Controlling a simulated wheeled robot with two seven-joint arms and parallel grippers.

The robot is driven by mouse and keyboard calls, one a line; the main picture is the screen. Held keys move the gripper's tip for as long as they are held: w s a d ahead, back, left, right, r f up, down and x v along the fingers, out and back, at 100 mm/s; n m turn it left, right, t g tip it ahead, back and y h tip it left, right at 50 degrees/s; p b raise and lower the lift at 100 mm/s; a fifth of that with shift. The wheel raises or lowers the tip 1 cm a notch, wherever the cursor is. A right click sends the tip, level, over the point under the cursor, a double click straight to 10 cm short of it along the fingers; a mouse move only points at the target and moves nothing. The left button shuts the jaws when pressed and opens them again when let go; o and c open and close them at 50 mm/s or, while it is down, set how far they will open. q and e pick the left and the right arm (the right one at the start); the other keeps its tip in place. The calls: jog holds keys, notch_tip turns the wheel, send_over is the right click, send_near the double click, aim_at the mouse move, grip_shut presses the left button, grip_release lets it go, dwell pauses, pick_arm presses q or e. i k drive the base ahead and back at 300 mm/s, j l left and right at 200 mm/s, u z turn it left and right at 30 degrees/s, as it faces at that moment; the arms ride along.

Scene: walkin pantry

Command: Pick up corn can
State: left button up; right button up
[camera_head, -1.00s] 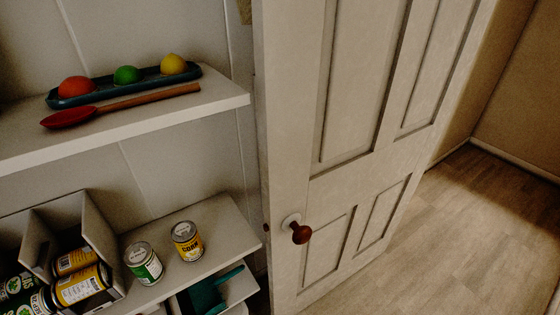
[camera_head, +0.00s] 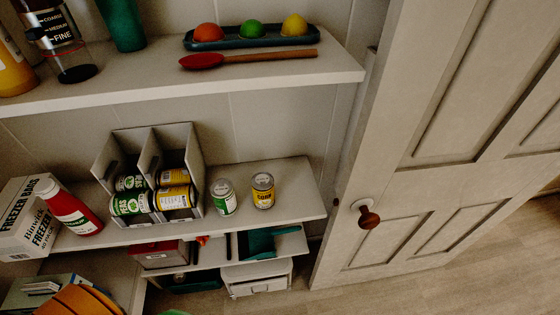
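The corn can (camera_head: 263,190), with a yellow and dark label and a metal lid, stands upright on the middle shelf (camera_head: 292,209), near its right end. A green and white can (camera_head: 223,197) stands upright just to its left, with a small gap between them. More yellow-labelled cans (camera_head: 174,188) lie on their sides in the grey can organizer (camera_head: 197,150) further left. Neither of my grippers shows in the head view.
Cans labelled peas (camera_head: 131,203), a red bottle (camera_head: 70,208) and a freezer bag box (camera_head: 27,219) are left on the same shelf. A panelled door (camera_head: 400,175) stands right of the shelves.

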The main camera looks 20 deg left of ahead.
aim_at(262, 186)
jog(key=i+l+u, duration=0.1)
jog(key=l+u, duration=0.2)
jog(key=u, duration=0.15)
jog(key=i+l+u, duration=0.1)
jog(key=l+u, duration=0.5)
jog(key=u, duration=0.25)
jog(key=l+u, duration=0.4)
